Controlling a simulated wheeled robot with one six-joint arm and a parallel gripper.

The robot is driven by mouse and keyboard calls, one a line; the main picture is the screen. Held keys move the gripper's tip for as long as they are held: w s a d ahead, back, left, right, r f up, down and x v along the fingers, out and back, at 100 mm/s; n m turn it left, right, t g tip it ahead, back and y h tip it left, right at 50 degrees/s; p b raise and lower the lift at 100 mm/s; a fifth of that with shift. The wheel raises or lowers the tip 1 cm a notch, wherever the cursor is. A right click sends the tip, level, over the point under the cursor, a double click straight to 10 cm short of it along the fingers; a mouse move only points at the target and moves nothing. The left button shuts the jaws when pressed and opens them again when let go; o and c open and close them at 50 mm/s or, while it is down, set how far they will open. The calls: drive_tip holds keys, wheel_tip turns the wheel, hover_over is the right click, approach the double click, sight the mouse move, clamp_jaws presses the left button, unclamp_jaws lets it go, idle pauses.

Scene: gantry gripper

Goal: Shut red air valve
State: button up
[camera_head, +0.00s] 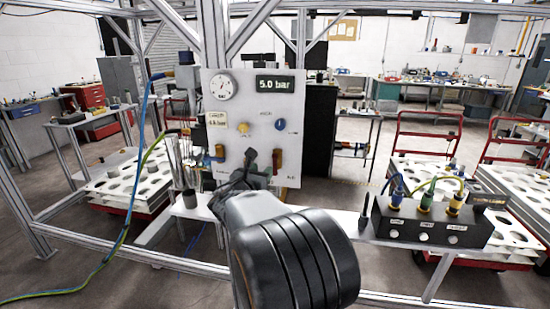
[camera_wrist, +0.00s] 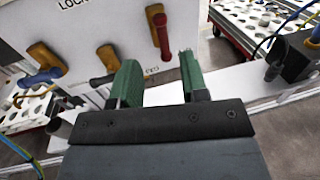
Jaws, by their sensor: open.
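The red air valve (camera_wrist: 161,34) has a red lever on an orange body and sits on the white panel (camera_head: 241,110). In the wrist view its lever points roughly down the picture, and its lower end shows between my fingertips or just beyond them. I cannot tell the depth gap. It also shows in the head view as a small orange and red valve (camera_head: 277,160) at the panel's lower right. My gripper (camera_wrist: 158,62) is open, with two green fingers spread and nothing held. In the head view my arm hides part of the panel's lower edge.
A dark-handled valve (camera_wrist: 103,72) and a blue-handled valve (camera_wrist: 42,74) sit left of the red one. A pressure display (camera_head: 275,84) reads 5.0 bar beside a round gauge (camera_head: 222,86). A black connector box (camera_head: 428,222) with cables stands at the right.

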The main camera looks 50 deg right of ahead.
sight(274, 159)
drive_tip(key=p+x, duration=0.1)
drive_tip(key=x, duration=1)
drive_tip(key=shift+p, duration=0.3)
clamp_jaws()
